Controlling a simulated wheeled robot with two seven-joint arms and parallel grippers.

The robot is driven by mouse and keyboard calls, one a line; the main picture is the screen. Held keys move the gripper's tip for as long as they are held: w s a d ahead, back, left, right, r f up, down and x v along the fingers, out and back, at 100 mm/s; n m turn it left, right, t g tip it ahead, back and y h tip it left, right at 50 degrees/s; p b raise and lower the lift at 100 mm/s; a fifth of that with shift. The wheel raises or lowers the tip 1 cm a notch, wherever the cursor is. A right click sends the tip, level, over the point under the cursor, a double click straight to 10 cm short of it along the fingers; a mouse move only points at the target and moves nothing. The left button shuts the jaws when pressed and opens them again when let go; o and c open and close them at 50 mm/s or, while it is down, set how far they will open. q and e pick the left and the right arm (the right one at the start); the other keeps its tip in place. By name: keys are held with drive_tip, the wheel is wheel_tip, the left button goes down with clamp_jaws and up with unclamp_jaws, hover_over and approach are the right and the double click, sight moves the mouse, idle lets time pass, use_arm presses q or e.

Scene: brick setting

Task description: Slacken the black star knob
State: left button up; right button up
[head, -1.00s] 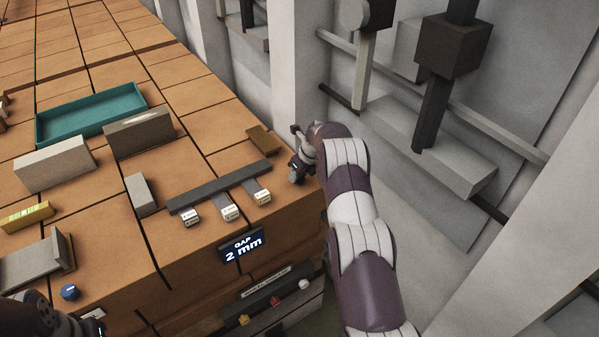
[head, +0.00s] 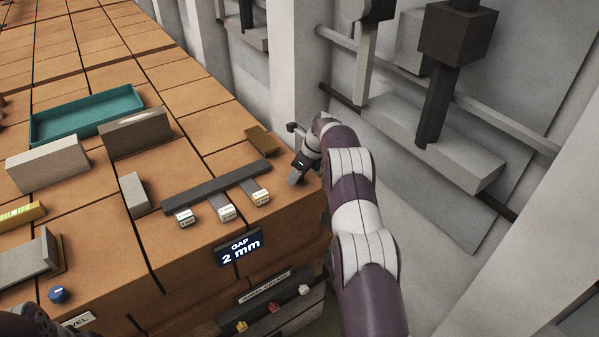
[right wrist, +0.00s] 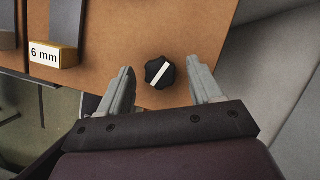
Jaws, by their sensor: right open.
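The black star knob (right wrist: 160,72) sits on the orange-brown block top in the right wrist view, with a white stripe running diagonally across it. My right gripper (right wrist: 162,76) is open, one finger to the left of the knob and one to the right, with gaps on both sides. I cannot tell the height of the fingertips against the knob. In the head view my right gripper (head: 297,178) points down at the right corner of the orange block and hides the knob. Only a dark piece of my left arm shows at the bottom left; its gripper is out of view.
A grey bar with labelled tabs (head: 222,187) lies left of my right gripper; the "6 mm" tab (right wrist: 52,55) is nearest. A "GAP 2 mm" display (head: 240,247) is on the front. A teal tray (head: 88,114), grey blocks (head: 48,164) and a blue knob (head: 57,294) stand farther left.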

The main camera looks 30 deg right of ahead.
drive_tip(key=r+m+p, duration=0.1)
drive_tip(key=m+p, duration=0.1)
drive_tip(key=p, duration=0.3)
drive_tip(key=shift+a+r+h, duration=0.1)
drive_tip(key=shift+h, duration=0.3)
drive_tip(key=shift+s+f+m, duration=0.1)
drive_tip(key=shift+f+m, duration=0.1)
drive_tip(key=shift+m, duration=0.4)
drive_tip(key=s+b+v, duration=0.1)
drive_tip(key=b+v, duration=0.5)
drive_tip(key=v, duration=0.5)
drive_tip(key=s+a+f+n+b, duration=1.9)
drive_tip(key=s+a+n, duration=0.2)
drive_tip(key=a+n, duration=0.2)
drive_tip(key=n, duration=0.2)
drive_tip(key=shift+s+a+n+h, duration=0.2)
drive_tip(key=shift+n+h, duration=0.1)
drive_tip(key=shift+h, duration=0.1)
